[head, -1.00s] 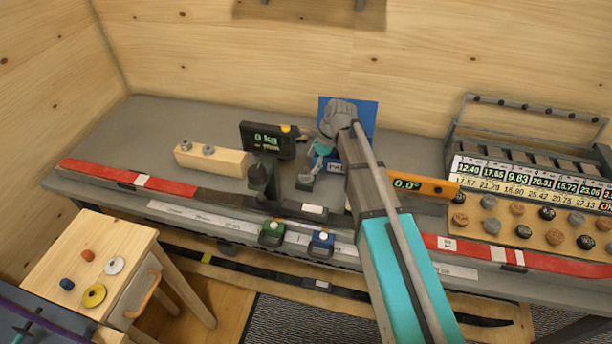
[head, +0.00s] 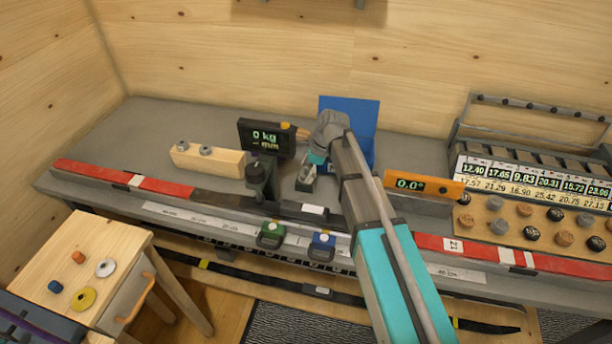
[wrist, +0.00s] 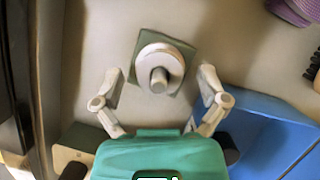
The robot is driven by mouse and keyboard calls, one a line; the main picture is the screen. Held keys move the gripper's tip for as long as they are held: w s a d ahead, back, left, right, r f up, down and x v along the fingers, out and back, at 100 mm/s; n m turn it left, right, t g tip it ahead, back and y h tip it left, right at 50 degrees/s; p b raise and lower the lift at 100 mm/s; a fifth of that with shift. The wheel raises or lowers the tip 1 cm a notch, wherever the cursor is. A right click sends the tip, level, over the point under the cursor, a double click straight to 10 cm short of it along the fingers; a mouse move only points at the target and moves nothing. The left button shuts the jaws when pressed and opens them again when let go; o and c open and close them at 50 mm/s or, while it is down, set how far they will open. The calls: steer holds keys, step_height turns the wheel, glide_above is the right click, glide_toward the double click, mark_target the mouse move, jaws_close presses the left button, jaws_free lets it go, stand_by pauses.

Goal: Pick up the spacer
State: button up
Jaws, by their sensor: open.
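The likely spacer is a pale round ring (wrist: 174,60) around a short stub on a square grey-green block (wrist: 186,48) in the wrist view. I cannot be sure which part is the spacer. My gripper (wrist: 160,76) is open, with one finger on each side of the block's near part, and nothing is held. In the head view my gripper (head: 316,161) is over a small dark block (head: 306,179) on the grey bench, partly hiding it. I cannot tell whether the fingers touch it.
A blue bin (head: 361,112) stands just behind my gripper. A display stand (head: 265,138) and a wooden block (head: 210,160) are to the left. An orange angle gauge (head: 424,184) is to the right. A wooden stool (head: 75,262) at lower left holds small rings and cylinders.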

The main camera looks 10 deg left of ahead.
steer(key=c, duration=1)
steer(key=shift+r, duration=0.1)
steer(key=shift+c, duration=0.2)
step_height(320, 180, up, 10)
steer(key=p, duration=1)
stand_by(0.3)
